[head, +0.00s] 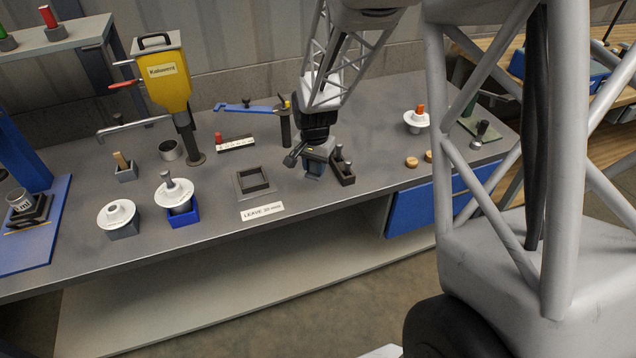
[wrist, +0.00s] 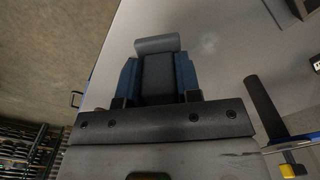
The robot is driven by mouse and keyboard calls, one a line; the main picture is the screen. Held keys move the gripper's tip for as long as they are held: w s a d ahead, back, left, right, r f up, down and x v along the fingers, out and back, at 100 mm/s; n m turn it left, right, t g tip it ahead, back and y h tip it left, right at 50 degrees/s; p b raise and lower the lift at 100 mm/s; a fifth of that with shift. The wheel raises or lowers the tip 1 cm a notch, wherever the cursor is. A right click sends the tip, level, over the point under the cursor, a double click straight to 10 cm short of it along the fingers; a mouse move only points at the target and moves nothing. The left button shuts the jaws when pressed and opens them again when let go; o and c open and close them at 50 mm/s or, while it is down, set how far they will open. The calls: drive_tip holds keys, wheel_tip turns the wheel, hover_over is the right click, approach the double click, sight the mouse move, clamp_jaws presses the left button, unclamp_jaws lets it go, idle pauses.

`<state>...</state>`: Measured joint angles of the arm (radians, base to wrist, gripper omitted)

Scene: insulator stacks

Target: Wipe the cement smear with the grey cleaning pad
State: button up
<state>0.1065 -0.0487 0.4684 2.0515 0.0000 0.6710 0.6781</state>
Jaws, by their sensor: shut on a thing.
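My gripper (head: 314,168) is over the middle of the grey bench, just left of a dark block with upright pegs (head: 342,166). In the head view the pad is mostly hidden by the gripper. A faint pale patch, apparently the cement smear (wrist: 208,44), lies on the bench right of the pad in the wrist view. The smear is not clear in the head view. I cannot tell whether the pad touches the bench.
A square dark frame (head: 254,181) and a "LEAVE" label (head: 262,211) are left of the gripper. A post (head: 286,128) with a blue arm stands behind. White insulators (head: 117,215) and a yellow dispenser (head: 165,75) are farther left.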

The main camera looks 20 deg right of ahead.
drive_tip(key=w+d, duration=0.2)
drive_tip(key=w, duration=0.7)
drive_tip(key=shift+r, duration=0.35)
